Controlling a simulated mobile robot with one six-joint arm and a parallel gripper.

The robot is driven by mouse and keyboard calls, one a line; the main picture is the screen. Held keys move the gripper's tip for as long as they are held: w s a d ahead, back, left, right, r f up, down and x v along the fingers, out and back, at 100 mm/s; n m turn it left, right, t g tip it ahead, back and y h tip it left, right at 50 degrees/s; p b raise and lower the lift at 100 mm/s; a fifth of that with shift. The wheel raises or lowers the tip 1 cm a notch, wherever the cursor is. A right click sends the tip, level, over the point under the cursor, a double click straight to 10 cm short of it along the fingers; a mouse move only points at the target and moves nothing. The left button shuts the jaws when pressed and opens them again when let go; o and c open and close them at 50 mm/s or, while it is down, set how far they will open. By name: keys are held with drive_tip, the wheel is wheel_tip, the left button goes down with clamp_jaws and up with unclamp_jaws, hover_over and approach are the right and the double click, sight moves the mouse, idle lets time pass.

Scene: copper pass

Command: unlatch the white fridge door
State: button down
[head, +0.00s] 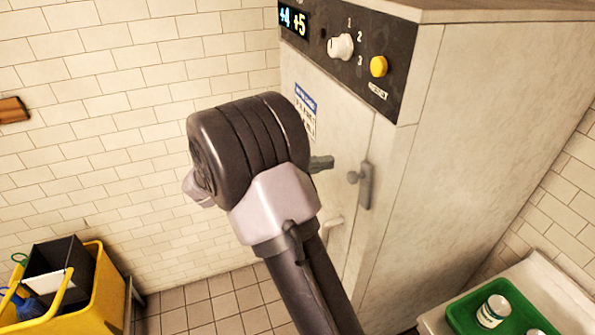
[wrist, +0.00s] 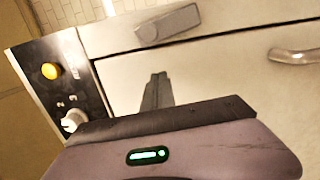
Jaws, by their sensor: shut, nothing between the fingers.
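The white fridge (head: 440,130) stands at centre right, its door (head: 345,125) facing left. A grey latch (head: 366,185) with a rounded knob sits at the door's edge; it also shows at the top of the wrist view (wrist: 168,25). My gripper (head: 321,163) is shut and empty, in front of the door and a little left of the latch in the head view. Its fingers (wrist: 157,88) point towards the door, apart from the latch in the wrist view. A door handle (wrist: 296,56) shows at right there. My arm hides part of the door.
A black control panel (head: 395,55) with a display, white knob (head: 341,46) and yellow button (head: 379,66) is above the door. A yellow bucket (head: 103,290) stands lower left. A green tray (head: 462,312) holding tins rests on a counter lower right.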

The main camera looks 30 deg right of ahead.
sight(361, 169)
drive_tip(key=s, duration=0.4)
drive_tip(key=shift+r+b, duration=0.1)
drive_tip(key=shift+b, duration=0.2)
drive_tip(key=shift+a, duration=0.1)
drive_tip(key=shift+s+a+r+m+p, duration=0.1)
drive_tip(key=shift+s+r+m+p, duration=0.5)
drive_tip(key=shift+p, duration=0.2)
drive_tip(key=shift+s+f, duration=0.1)
drive_tip(key=shift+f, duration=0.1)
drive_tip(key=shift+r, duration=0.1)
